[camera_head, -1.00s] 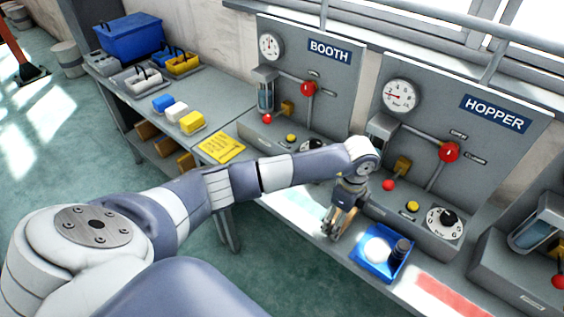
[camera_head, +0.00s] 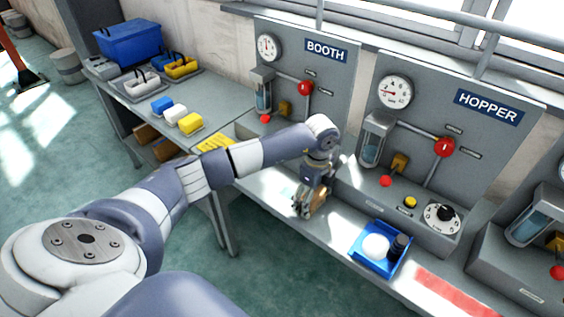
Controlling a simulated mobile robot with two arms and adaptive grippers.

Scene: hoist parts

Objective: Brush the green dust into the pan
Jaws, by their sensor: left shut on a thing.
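My left gripper (camera_head: 307,208) points down over the grey bench in front of the panels, left of the blue tray. It is shut on a small tan-brown thing (camera_head: 318,201), perhaps the brush; the fingers hide most of it. A small pale green patch (camera_head: 287,191), perhaps the dust, shows on the bench just left of the gripper. I cannot tell whether the held thing touches the bench. The blue tray (camera_head: 358,262) holds a white round thing (camera_head: 376,246) and a dark cylinder (camera_head: 400,244); I cannot tell whether it is the pan. My right gripper is out of view.
The BOOTH panel (camera_head: 338,85) and HOPPER panel (camera_head: 450,90) stand behind the bench, with levers and knobs jutting out. A red patch (camera_head: 455,294) lies at the right. The left table carries a blue bin (camera_head: 130,42), coloured blocks (camera_head: 176,113) and a yellow sheet (camera_head: 215,142).

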